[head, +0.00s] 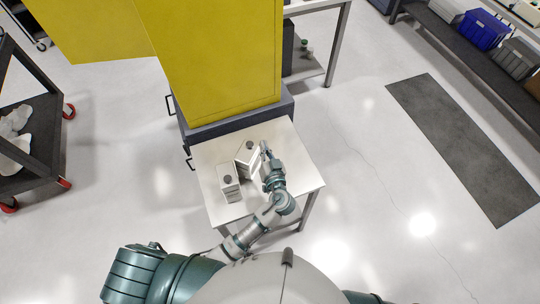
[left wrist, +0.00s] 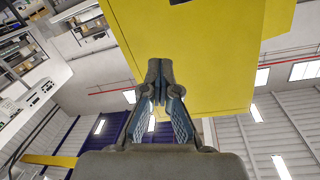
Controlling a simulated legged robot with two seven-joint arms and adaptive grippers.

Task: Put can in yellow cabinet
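The yellow cabinet (head: 222,55) stands on a grey base behind the small table. A yellow panel (head: 90,32) juts out at its left and looks like a swung-out door; the cabinet's inside is not visible. Two pale, boxy cans with dark caps are on the table: a left can (head: 228,183) and a right can (head: 246,158) nearer the cabinet. My left gripper (head: 264,149) is just right of the right can; I cannot tell whether they touch. In the left wrist view its fingertips (left wrist: 160,70) are together with no can between them, and yellow cabinet surface (left wrist: 210,60) lies beyond. My right gripper is out of view.
The white table (head: 296,165) has bare surface right of my gripper. A dark cart (head: 42,130) with red-wheeled casters stands at the left. A workbench leg and shelf (head: 310,68) are right of the cabinet. The floor (head: 370,160) to the right is open, with a dark mat (head: 460,145).

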